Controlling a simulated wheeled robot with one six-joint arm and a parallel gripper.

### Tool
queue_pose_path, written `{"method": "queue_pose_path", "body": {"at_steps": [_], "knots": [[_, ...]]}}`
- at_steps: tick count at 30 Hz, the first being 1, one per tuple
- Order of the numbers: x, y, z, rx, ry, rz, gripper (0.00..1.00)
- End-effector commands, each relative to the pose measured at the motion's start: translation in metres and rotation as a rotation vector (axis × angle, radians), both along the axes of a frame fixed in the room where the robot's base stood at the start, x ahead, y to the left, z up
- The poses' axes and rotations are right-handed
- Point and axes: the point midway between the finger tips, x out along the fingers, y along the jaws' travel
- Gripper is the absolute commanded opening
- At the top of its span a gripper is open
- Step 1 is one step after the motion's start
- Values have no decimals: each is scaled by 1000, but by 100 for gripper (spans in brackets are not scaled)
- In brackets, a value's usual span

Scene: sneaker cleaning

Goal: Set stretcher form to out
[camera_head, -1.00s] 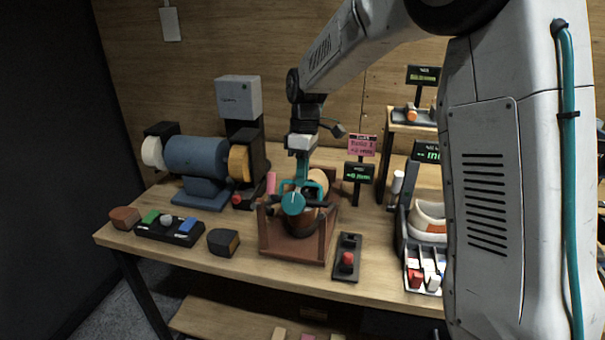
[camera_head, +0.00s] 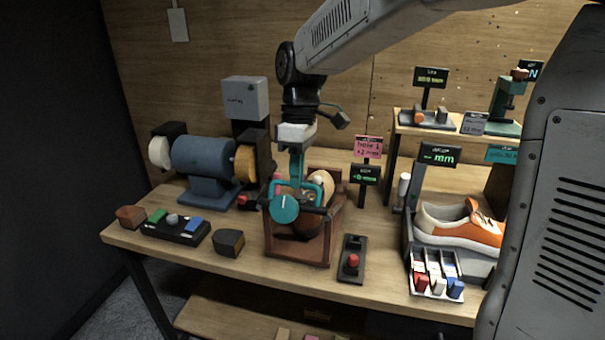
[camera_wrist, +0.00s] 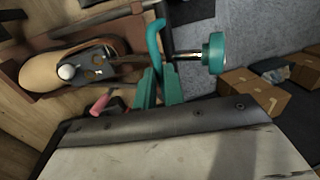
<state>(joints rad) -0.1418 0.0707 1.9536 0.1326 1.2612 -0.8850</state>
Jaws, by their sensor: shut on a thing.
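The stretcher form (camera_head: 325,186) is a tan, shoe-shaped block in an open brown wooden cradle (camera_head: 298,254) on the bench. In the wrist view the form (camera_wrist: 52,74) lies at the upper left, with a grey plate and a white ball at its end. My gripper (camera_head: 296,180) is above the cradle, pointing down. It is shut on a teal bracket with a round teal knob (camera_head: 284,208), which also shows in the wrist view (camera_wrist: 216,53). A dark bar runs across beside the knob. The bracket and bar hide part of the form, and the exact grip is hard to see.
Behind the cradle stand a pink sign (camera_head: 368,147) and a small display (camera_head: 365,175). A red-button box (camera_head: 352,261) is right of it. A blue grinder (camera_head: 203,158) stands left, an orange sneaker (camera_head: 465,228) right. A dark block (camera_head: 228,243) sits nearby.

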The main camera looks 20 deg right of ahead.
Motion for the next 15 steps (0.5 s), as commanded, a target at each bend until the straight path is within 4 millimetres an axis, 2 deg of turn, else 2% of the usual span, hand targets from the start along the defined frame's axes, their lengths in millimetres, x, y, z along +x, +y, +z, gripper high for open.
{"method": "queue_pose_path", "body": {"at_steps": [6, 15], "knots": [[-18, 13, 14, 1, -2, 2, 0], [-24, 17, 20, 1, -1, -1, 0]]}}
